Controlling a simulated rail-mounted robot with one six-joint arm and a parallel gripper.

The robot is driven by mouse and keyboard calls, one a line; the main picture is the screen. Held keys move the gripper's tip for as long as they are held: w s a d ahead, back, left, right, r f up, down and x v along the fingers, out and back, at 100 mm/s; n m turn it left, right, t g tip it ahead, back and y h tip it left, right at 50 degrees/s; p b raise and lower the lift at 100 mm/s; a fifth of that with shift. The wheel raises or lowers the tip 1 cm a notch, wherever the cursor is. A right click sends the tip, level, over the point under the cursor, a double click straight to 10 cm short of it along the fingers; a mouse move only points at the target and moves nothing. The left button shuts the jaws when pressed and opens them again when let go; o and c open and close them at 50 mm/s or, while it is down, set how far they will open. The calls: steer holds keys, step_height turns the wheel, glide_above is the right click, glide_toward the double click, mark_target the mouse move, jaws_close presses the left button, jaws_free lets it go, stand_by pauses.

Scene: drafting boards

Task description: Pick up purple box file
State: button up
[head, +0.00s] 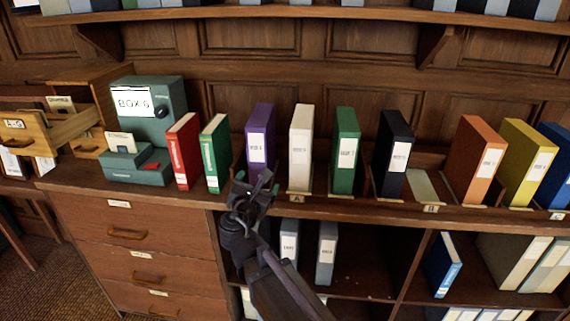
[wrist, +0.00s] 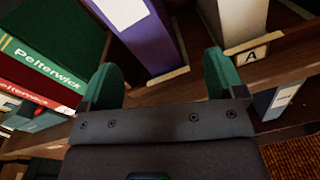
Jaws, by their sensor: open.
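The purple box file (head: 260,138) stands upright on the counter, with a white label on its front. In the head view it is between a green book and a white box file. My gripper (head: 255,182) is just in front of and below it. In the wrist view the purple box file (wrist: 146,32) is ahead of the jaws, its top cut off by the frame. My gripper (wrist: 160,85) is open there, its green-padded fingers spread apart. Nothing shows between the fingers, and they appear apart from the file.
A white box file (head: 301,145) stands to the right, then green (head: 345,150) and black (head: 394,153) ones. A green book (head: 215,152) and a red book (head: 184,150) stand to the left. A low wooden lip (wrist: 168,76) runs before the purple file.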

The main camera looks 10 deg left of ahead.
mark_target(256, 166)
steer(key=w+n, duration=0.1)
steer(key=w+a+r+n+y, duration=0.1)
steer(key=w+n, duration=0.1)
steer(key=w+a+n, duration=0.1)
steer(key=w, duration=0.1)
steer(key=shift+a+r+y, duration=0.15)
steer(key=shift+y, duration=0.15)
steer(key=w, duration=0.5)
steer(key=shift+w+a+r, duration=0.1)
steer(key=shift+w+a, duration=0.05)
steer(key=shift+w, duration=0.2)
steer(key=shift+s, duration=0.1)
steer(key=c, duration=1.5)
steer(key=shift+r, duration=0.1)
